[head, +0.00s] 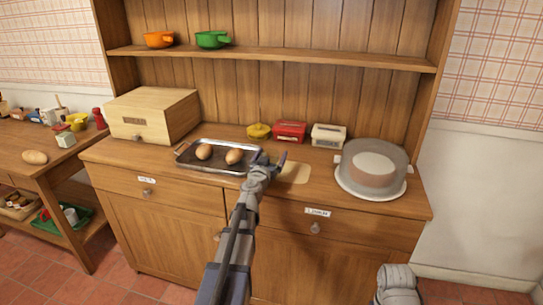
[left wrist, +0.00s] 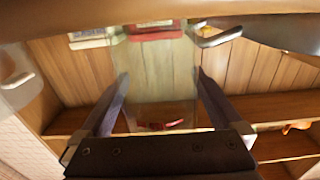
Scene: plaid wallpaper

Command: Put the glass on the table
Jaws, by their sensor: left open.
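A clear, pale-green glass (left wrist: 158,85) shows in the left wrist view between the two fingers of my left gripper (left wrist: 160,85). The fingers are spread on either side of it, and I cannot tell whether they touch it. The glass is hard to make out there. A wooden table (head: 48,180) stands at the left. My right gripper is out of view; only a grey part of my right arm shows at the lower right.
A metal tray (head: 185,165) with two brown rolls lies left of the gripper. A wooden bread box (head: 150,112), yellow pot (head: 258,131), red box (head: 290,131) and white box (head: 328,136) stand behind.

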